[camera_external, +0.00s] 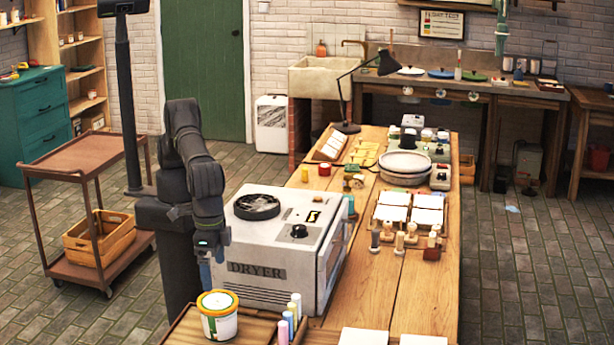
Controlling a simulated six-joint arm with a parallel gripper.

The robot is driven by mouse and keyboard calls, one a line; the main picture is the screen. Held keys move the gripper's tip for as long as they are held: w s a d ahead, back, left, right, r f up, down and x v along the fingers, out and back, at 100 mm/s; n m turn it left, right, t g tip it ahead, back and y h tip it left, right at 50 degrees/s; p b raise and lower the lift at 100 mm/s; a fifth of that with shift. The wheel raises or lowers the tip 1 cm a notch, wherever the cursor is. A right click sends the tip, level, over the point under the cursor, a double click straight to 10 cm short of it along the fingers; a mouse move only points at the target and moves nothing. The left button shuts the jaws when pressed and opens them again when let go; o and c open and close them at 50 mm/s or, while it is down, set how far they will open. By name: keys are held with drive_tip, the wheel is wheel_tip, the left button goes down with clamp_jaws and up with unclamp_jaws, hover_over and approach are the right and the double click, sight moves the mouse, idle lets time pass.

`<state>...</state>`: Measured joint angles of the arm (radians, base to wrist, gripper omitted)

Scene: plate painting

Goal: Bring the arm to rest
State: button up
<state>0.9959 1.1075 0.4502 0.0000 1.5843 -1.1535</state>
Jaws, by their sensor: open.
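My arm stands on a dark pedestal at the left of the wooden table (385,270), folded with its forearm hanging down. My gripper (212,268) points downward beside the left face of the white dryer (262,268). It is open, its fingers are small and partly dark in this view, and I see nothing held in it.
Several coloured cylinders (288,325) stand right of the bucket. White plates (405,165), white tiles (425,208) and stamps (400,242) are on the table. A brown cart (85,160) with a wooden crate (100,240) stands left. A desk lamp (345,105) stands at the back.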

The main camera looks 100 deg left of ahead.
sight(217, 301)
drive_tip(key=shift+r, duration=0.2)
drive_tip(key=shift+f, duration=4.3)
drive_tip(key=shift+f, duration=0.1)
